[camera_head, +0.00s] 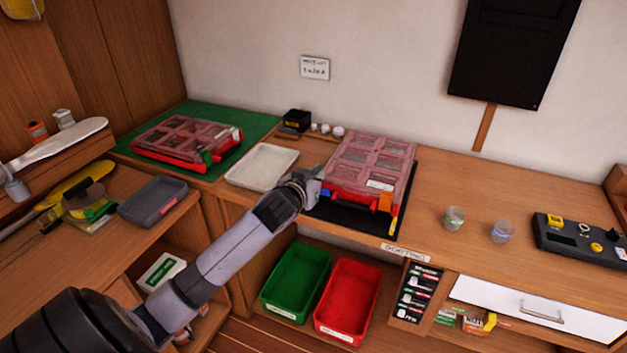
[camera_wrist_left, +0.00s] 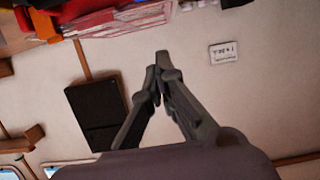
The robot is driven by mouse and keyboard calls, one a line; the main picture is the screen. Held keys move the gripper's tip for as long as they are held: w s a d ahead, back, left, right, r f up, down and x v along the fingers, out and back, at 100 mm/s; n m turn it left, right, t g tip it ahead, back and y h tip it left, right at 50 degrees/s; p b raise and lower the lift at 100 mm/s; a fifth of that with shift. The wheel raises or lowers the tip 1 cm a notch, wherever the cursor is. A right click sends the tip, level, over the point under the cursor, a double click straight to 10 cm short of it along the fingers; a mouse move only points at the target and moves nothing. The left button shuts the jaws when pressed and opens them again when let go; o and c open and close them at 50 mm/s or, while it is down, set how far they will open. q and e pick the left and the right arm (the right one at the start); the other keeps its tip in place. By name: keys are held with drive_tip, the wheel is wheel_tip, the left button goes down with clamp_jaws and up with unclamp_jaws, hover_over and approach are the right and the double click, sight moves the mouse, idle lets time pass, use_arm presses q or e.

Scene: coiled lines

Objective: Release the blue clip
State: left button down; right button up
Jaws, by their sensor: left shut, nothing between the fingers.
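A red organizer case (camera_head: 372,165) with a clear compartmented lid lies on a black mat (camera_head: 345,217) on the bench. A small blue clip (camera_head: 325,192) shows at the case's front left, and an orange clip (camera_head: 385,203) at its front right. Whether the blue clip is fastened is too small to tell. My left gripper (camera_head: 314,180) is beside the case's left front corner, close to the blue clip; contact cannot be told. In the left wrist view, my left gripper (camera_wrist_left: 160,72) is shut and empty, with the red case (camera_wrist_left: 120,17) beyond it. My right gripper is not in view.
A white tray (camera_head: 262,166) lies left of the gripper. Another red case (camera_head: 187,142) lies on a green mat (camera_head: 255,127). Green (camera_head: 296,283) and red (camera_head: 348,302) bins stand below the bench. Two cups (camera_head: 454,218) stand right of the case, with bare bench around them.

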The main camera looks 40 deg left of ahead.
use_arm(q)
drive_tip(key=v, duration=0.2)
drive_tip(key=shift+s+d+r, duration=0.1)
drive_tip(key=shift+s+r, duration=0.05)
drive_tip(key=shift+s, duration=0.2)
idle(0.4)
